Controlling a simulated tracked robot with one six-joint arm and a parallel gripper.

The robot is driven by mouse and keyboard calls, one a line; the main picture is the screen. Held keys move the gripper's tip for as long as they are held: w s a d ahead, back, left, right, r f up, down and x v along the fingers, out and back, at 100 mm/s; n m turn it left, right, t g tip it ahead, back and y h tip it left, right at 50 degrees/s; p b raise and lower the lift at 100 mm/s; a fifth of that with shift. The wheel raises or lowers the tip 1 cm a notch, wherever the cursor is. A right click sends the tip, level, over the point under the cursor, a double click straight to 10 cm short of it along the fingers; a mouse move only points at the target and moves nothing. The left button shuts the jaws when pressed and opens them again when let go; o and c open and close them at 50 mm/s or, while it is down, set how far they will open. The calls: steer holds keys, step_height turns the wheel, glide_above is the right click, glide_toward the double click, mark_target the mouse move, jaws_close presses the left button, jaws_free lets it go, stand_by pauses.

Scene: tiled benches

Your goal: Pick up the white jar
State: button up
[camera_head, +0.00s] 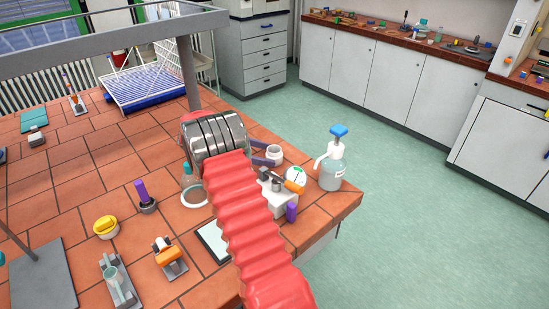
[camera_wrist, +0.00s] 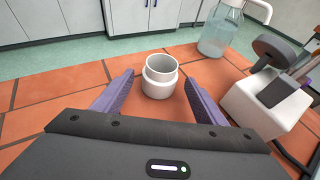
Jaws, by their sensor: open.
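The white jar (camera_wrist: 160,84) stands upright and open-topped on the tiled bench in the wrist view. In the head view the jar (camera_head: 274,154) shows near the bench's right edge, just beyond my gripper's fingers. My gripper (camera_wrist: 157,97) is open, with its two purple fingers pointing towards the jar, one on each side of its near part. I cannot tell whether either finger touches it. In the head view my gripper (camera_head: 266,155) is partly hidden behind my own wrist and red arm sleeve.
A pump bottle (camera_head: 332,160) stands right of the jar; the wrist view also shows the bottle (camera_wrist: 220,32). A white device with a dark top (camera_wrist: 268,97) sits close to the right finger. The bench edge lies just behind the jar. Bare tiles lie left of it.

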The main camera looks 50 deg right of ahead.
mark_target(267, 154)
steer(key=x, duration=0.3)
steer(key=shift+d, duration=0.1)
stand_by(0.4)
steer(key=c, duration=1.1)
step_height(267, 154, up, 10)
stand_by(0.3)
stand_by(0.4)
